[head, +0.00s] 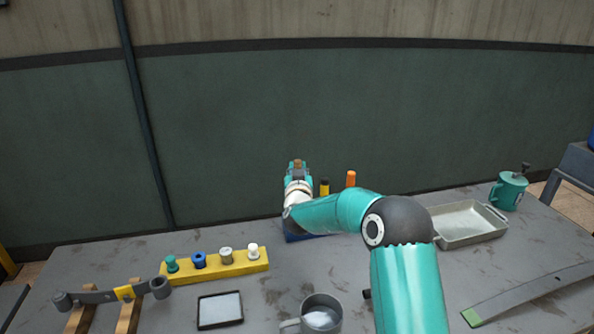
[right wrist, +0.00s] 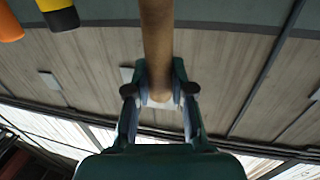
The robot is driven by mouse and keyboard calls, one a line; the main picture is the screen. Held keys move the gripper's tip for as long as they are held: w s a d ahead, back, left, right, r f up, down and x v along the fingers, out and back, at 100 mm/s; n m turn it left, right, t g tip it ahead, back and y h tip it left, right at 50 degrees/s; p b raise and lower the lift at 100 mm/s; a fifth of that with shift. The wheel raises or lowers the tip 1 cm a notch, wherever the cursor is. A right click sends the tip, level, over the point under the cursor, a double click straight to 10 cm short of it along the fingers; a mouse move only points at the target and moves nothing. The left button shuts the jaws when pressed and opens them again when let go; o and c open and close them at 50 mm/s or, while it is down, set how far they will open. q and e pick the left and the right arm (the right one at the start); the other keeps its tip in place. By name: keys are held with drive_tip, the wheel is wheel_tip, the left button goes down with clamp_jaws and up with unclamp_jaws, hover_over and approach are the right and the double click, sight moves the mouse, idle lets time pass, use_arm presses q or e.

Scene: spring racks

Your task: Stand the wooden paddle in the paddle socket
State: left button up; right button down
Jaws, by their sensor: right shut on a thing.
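My right gripper (head: 298,172) is at the back middle of the table, raised above its surface. It is shut on the wooden paddle (head: 298,162), of which only a small brown tip shows in the head view. In the right wrist view the paddle's round wooden shaft (right wrist: 157,45) runs from the top edge down between the fingers (right wrist: 160,95). A blue block (head: 293,238) shows below the right forearm, mostly hidden by it. I cannot make out the paddle socket or whether the paddle's lower end is in it. My left gripper is out of view.
A yellow-and-black handle (head: 325,188) and an orange handle (head: 351,179) stand just right of the gripper. A yellow rack (head: 215,270) with several coloured pegs is at left. A metal mug (head: 320,315), a metal tray (head: 465,239) and a teal can (head: 509,192) are also on the table.

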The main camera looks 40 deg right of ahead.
drive_tip(key=shift+f, duration=0.25)
idle(0.4)
drive_tip(key=shift+f+b, duration=1.25)
drive_tip(key=c, duration=0.9)
unclamp_jaws()
drive_tip(key=shift+a, duration=0.15)
drive_tip(key=v, duration=1.2)
